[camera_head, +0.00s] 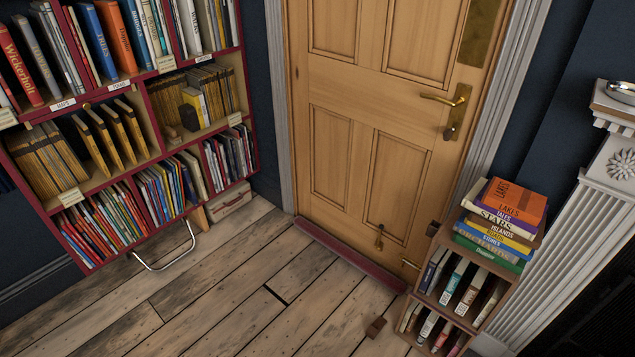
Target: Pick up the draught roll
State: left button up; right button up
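The draught roll (348,255) is a long, dark red roll lying on the floor along the bottom of the closed wooden door (355,130). Its left end is by the white door frame, and its right end reaches close to the small bookcase. Neither of my grippers shows in the head view.
A small wooden bookcase (413,288) with stacked books (505,215) stands right of the door. The middle floorboards are mostly clear.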

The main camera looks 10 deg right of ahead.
aim_at(394, 284)
jog(key=i+u, duration=0.25)
jog(key=i, duration=0.45)
jog(key=i+u, duration=0.3)
jog(key=i, duration=0.45)
jog(key=i+z, duration=0.5)
jog(key=i+j+z, duration=0.25)
jog(key=z, duration=0.2)
